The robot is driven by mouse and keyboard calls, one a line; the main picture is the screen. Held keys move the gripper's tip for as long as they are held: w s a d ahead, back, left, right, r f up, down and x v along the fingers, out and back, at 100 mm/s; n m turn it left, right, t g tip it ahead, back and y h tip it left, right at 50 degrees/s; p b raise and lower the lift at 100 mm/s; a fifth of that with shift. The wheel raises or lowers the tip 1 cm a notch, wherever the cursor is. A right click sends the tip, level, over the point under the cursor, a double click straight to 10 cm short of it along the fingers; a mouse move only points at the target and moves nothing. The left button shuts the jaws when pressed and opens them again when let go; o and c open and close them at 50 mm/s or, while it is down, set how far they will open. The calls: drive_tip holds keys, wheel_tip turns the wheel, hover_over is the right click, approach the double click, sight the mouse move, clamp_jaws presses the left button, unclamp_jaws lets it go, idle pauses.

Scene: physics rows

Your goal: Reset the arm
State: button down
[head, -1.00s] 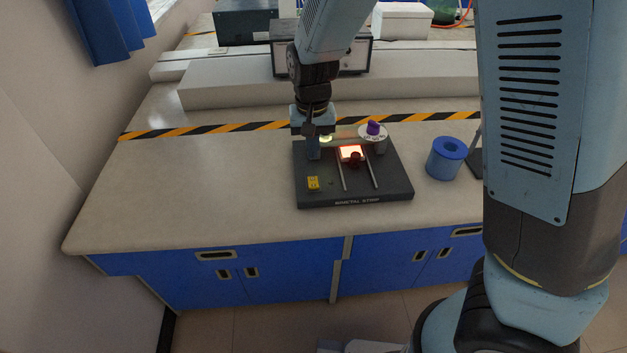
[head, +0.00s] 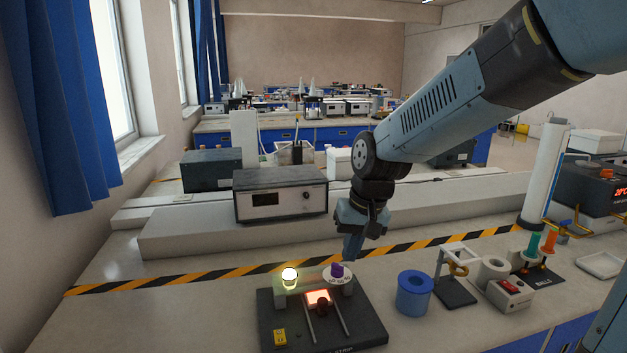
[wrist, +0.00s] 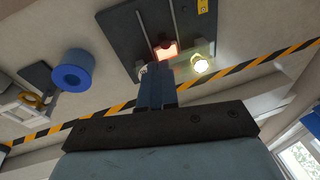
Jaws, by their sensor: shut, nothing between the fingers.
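My gripper (head: 352,250) is shut and empty. It hangs in the air behind and to the right of the dark bimetal strip board (head: 268,318), apart from it. In the wrist view my closed fingers (wrist: 157,92) point toward the board (wrist: 119,30), with the purple knob (head: 337,270) hidden there. On the board a round bulb (head: 289,276) glows yellow-white and a small plate (head: 318,297) glows orange.
A blue ring-shaped spool (head: 414,293) stands right of the board. A grey instrument box (head: 281,194) stands behind the striped tape (head: 215,275). The bench's left side is clear.

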drive_tip(key=s+d+r+t+h, duration=0.1)
drive_tip(key=s+d+r+t, duration=0.1)
drive_tip(key=s+d+r, duration=0.3)
drive_tip(key=s+d+r+m+t+h, duration=0.1)
drive_tip(key=s+d+r, duration=0.3)
drive_tip(key=s+d, duration=0.4)
drive_tip(key=d+t, duration=0.1)
drive_tip(key=d, duration=0.2)
drive_tip(key=shift+s+r+m, duration=0.15)
drive_tip(key=shift+r+m, duration=0.15)
drive_tip(key=shift+r, duration=0.1)
